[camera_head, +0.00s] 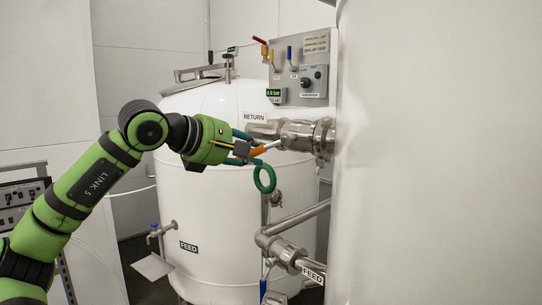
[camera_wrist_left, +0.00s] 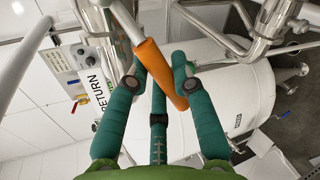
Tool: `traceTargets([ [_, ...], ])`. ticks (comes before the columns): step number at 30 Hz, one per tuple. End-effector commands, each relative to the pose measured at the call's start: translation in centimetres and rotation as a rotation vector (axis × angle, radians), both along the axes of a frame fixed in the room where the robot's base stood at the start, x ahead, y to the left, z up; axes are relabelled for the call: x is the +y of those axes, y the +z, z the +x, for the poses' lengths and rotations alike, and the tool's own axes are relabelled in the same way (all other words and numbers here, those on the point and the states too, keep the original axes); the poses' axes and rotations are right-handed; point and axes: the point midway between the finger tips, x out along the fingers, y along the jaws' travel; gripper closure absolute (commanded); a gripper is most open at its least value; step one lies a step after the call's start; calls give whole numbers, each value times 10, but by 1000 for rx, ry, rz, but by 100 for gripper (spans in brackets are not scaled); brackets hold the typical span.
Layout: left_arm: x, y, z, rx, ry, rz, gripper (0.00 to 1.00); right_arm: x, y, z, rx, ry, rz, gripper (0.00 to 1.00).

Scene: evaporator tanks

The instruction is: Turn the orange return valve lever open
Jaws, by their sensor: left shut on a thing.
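The orange return valve lever (camera_head: 259,150) sticks out to the left on a pale stem from the steel return valve (camera_head: 300,134), beside the RETURN label. My left gripper (camera_head: 254,150) is at the orange sleeve. The lever's pale stem continues beyond the fingers toward the steel pipework. The fingers partly cover the sleeve in the head view. My right gripper is not in view.
A large white tank (camera_head: 425,170) fills the right side. Another white tank (camera_head: 220,215) stands behind my left arm. A control panel (camera_head: 302,70) with small coloured levers is above the valve. Steel feed piping (camera_head: 285,252) runs below it. A grey rack (camera_head: 22,195) stands at left.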

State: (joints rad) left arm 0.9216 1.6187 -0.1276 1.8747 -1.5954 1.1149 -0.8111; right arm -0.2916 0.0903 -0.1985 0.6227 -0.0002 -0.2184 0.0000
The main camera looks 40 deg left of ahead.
Motion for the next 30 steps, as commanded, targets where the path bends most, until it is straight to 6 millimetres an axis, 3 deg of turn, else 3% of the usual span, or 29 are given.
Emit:
traceTargets([
  [3, 5, 15, 0, 10, -2, 110, 100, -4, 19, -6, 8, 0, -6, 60],
  [12, 8, 30, 0, 28, -5, 330, 100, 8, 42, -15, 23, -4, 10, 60],
  [17, 8, 35, -1, 33, -5, 405, 100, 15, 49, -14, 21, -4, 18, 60],
  [30, 8, 38, 0, 36, -3, 472, 100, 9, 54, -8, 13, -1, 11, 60],
])
